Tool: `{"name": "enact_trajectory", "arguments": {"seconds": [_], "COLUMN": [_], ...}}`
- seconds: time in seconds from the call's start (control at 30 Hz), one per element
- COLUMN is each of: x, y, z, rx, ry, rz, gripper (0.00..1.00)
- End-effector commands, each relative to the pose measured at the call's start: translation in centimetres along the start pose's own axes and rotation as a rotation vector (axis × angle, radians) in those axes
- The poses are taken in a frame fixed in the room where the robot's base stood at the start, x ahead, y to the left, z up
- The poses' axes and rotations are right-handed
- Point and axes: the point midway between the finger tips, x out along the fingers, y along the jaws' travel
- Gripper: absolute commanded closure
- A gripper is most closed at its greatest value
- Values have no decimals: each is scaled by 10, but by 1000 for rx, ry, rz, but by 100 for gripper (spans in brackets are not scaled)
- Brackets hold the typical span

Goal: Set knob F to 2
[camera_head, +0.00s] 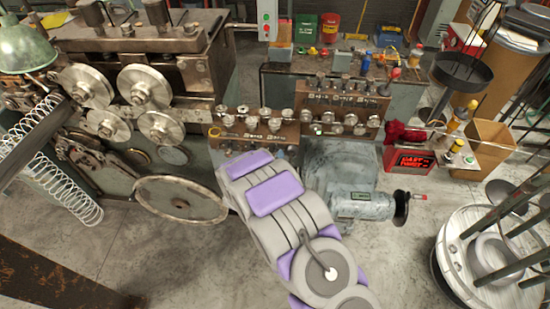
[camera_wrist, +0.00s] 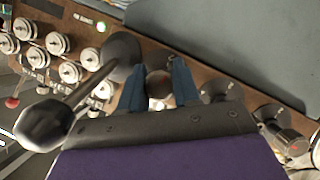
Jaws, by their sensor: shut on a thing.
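In the wrist view, the two blue fingers of my gripper (camera_wrist: 158,92) stand on either side of a small round dark knob (camera_wrist: 158,83) on the brown panel. The gripper is shut on this knob. I cannot read a letter or a setting on it, so I cannot tell which knob it is. In the head view, my purple and grey arm reaches to the lower edge of the brown knob panel (camera_head: 255,130); the fingers are hidden behind it.
A dark ball-ended lever (camera_wrist: 45,125) stands close left of my fingers. The roller machine (camera_head: 140,85) is at the left. A grey motor (camera_head: 365,205) stands right of my arm.

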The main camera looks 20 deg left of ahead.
Motion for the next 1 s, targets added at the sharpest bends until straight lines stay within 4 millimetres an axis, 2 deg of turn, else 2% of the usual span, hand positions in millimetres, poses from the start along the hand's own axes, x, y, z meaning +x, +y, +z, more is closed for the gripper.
{"name": "enact_trajectory", "arguments": {"seconds": [0.27, 0.3, 0.53, 0.83, 1.0], "x": [0, 0, -1, -4, -24], "y": [-2, -2, 0, 3, 1], "z": [1, 1, 1, 1, 0], "rx": [-4, -4, -2, 1, -3], "ry": [-2, -1, 0, 2, 3], "rz": [-5, -5, -2, -2, -3], "gripper": [99, 65, 43, 43, 43]}}
